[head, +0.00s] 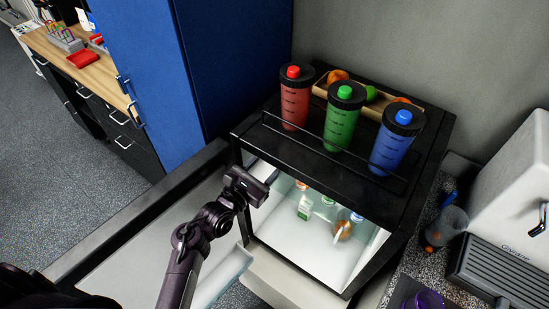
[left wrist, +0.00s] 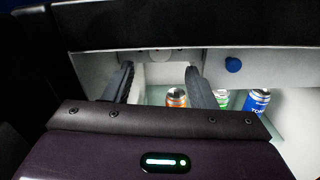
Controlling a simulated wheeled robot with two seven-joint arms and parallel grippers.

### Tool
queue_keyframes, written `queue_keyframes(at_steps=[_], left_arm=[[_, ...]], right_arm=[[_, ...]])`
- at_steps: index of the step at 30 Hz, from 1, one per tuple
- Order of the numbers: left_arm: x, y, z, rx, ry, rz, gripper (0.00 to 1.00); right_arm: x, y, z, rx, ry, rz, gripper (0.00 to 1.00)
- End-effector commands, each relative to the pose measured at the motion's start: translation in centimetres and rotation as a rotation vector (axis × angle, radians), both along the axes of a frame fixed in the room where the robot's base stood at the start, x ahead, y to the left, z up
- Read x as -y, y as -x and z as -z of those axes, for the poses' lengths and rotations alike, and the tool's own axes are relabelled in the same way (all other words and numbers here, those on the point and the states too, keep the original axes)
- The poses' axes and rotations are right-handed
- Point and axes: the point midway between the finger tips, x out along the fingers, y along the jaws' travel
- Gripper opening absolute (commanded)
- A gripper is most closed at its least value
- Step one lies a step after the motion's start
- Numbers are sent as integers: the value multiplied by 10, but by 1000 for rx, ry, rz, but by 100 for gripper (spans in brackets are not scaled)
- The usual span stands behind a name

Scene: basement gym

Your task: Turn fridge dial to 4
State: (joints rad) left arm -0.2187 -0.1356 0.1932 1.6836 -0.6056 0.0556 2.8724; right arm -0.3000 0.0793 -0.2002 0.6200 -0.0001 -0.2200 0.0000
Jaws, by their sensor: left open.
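The black mini fridge (head: 395,205) stands open, its lit white interior facing me. In the left wrist view, a round blue knob (left wrist: 233,65) sits high on the fridge's inner wall, right of my fingers; no number can be read on it. A small pale round part (left wrist: 158,56) shows near the top, between the fingers, too faint to identify. My left gripper (head: 262,187) is at the left of the fridge opening, empty. In the left wrist view its two fingers (left wrist: 160,77) are apart and point inward. My right gripper is not in view.
Inside stand an orange can (left wrist: 176,97), a blue can (left wrist: 257,102) and other containers. Red (head: 295,97), green (head: 343,118) and blue (head: 396,140) bottles stand on top. The open door (head: 150,205) is at the left; a white coffee machine (head: 515,180) is at the right.

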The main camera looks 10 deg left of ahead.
Motion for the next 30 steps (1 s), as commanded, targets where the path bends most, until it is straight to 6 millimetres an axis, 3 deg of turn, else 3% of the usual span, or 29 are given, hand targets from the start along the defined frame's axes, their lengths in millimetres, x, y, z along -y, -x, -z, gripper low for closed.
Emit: queue_keyframes(at_steps=[5, 15, 19, 23, 26, 30], left_arm=[[-6, 16, 1, 0, 0, 0, 51], [-7, 18, 0, 1, -2, 0, 51], [-5, 20, 19, -10, -59, 2, 51], [1, 26, 78, -37, -261, 17, 51], [8, 41, 146, -65, -506, 64, 51], [15, 78, 246, -92, -895, 204, 51]], right_arm=[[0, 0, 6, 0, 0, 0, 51], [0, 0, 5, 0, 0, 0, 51], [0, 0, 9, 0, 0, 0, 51], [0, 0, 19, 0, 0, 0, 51], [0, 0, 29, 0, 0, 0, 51], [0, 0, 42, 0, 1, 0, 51]])
